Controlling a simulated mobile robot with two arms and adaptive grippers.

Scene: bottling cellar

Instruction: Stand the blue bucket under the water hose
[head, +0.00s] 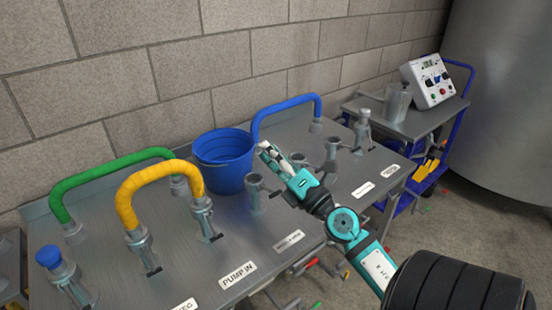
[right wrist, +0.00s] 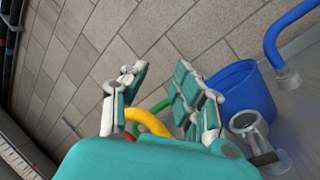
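The blue bucket (head: 222,160) stands upright at the back of the grey metal bench, against the block wall. Three curved hoses rise from the bench: green (head: 110,170), yellow (head: 150,180) and blue (head: 290,105). The blue hose's left end comes down beside the bucket's right side; I cannot tell which hose carries water. My right gripper (head: 272,155) is in front and right of the bucket, above the bench, empty. In the right wrist view its fingers (right wrist: 165,88) are spread apart, with the bucket (right wrist: 240,95) beyond the right finger. My left gripper is not in view.
Several metal cups and fittings (head: 333,150) stand on the bench right of the bucket. A blue-capped fitting (head: 60,268) is at the front left. Labels such as "PUMP IN" (head: 238,274) line the front edge. A trolley (head: 415,120) with a control box stands at the right.

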